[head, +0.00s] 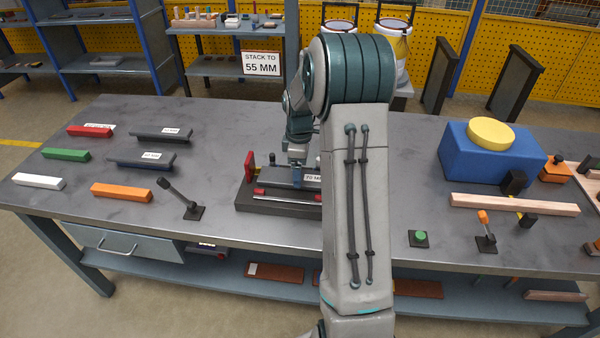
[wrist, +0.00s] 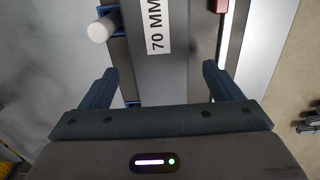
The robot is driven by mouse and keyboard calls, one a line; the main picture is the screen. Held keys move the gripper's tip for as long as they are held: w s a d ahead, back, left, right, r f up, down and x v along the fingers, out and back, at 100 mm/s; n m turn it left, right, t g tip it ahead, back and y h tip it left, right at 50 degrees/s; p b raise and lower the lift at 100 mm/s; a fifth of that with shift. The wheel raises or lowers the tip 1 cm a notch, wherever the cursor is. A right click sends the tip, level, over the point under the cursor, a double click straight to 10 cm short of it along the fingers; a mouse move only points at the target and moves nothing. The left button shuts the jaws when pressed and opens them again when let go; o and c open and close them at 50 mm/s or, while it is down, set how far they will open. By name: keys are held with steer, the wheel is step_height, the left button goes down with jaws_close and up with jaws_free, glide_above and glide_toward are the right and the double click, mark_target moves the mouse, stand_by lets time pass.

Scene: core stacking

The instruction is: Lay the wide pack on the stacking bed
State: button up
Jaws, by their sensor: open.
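The wide grey pack, with a label reading 70 MM, lies on the dark stacking bed (head: 262,208) in the head view (head: 275,178). In the wrist view the pack (wrist: 185,70) runs up between my fingers. My gripper (head: 298,178) is over the bed, its fingers apart. In the wrist view my gripper (wrist: 158,78) is open, with one finger on each side of the pack; whether they touch it I cannot tell. My arm hides the right part of the bed and pack in the head view.
Two dark labelled packs (head: 162,134) (head: 142,160) and red, green, white and orange bars lie at the left. A black lever (head: 182,199) stands left of the bed. A blue block (head: 490,155) with a yellow disc and a wooden bar (head: 510,204) are at the right. A sign reads STACK TO 55 MM (head: 262,63).

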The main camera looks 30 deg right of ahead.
step_height(320, 180, up, 8)
steer(key=s+a+r+m+t, duration=0.1)
steer(key=s+a+r+m, duration=0.4)
steer(key=s+a+r, duration=0.35)
steer(key=s+a+f+m+t, duration=0.1)
steer(key=s+a+m, duration=0.2)
steer(key=s, duration=0.5)
steer(key=s+a+f+m, duration=0.2)
steer(key=s+a+m, duration=0.1)
steer(key=s, duration=0.6)
steer(key=shift+a+f+t, duration=0.15)
steer(key=shift+a+t, duration=0.25)
steer(key=shift+a, duration=0.2)
steer(key=shift+d, duration=0.1)
